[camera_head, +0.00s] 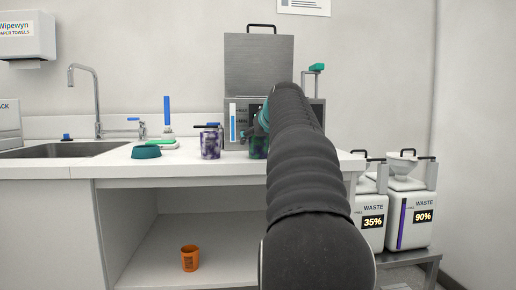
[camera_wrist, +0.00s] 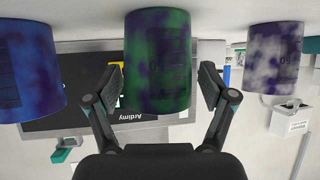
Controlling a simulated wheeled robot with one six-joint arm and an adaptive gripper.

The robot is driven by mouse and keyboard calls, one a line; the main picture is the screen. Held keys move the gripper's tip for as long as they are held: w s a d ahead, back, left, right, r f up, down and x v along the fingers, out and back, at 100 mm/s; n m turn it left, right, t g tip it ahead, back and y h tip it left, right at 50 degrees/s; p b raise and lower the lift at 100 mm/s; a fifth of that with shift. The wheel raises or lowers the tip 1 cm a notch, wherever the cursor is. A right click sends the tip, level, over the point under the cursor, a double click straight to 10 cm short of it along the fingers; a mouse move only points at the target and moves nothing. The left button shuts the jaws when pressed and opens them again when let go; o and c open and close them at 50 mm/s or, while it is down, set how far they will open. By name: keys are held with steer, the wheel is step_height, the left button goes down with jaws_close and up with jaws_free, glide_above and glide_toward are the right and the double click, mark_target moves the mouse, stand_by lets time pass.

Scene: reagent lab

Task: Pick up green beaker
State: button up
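The green beaker, mottled green and dark purple, shows in the wrist view (camera_wrist: 157,60), where the picture appears upside down. My gripper (camera_wrist: 162,82) is open, with one finger on each side of the beaker. A narrow gap shows beside the right finger; I cannot tell whether the left finger touches. In the head view only a strip of the green beaker (camera_head: 257,149) shows on the counter, left of my arm. My arm hides the rest of it and most of my gripper there.
A purple and white beaker (camera_head: 210,145) stands left on the counter (camera_head: 190,168). A blue beaker (camera_wrist: 28,70) stands at the other side in the wrist view. A grey metal device (camera_head: 259,65) with a raised lid is behind. An orange cup (camera_head: 190,258) sits on the lower shelf.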

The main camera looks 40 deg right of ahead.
steer(key=c, duration=0.8)
steer(key=shift+c, duration=0.2)
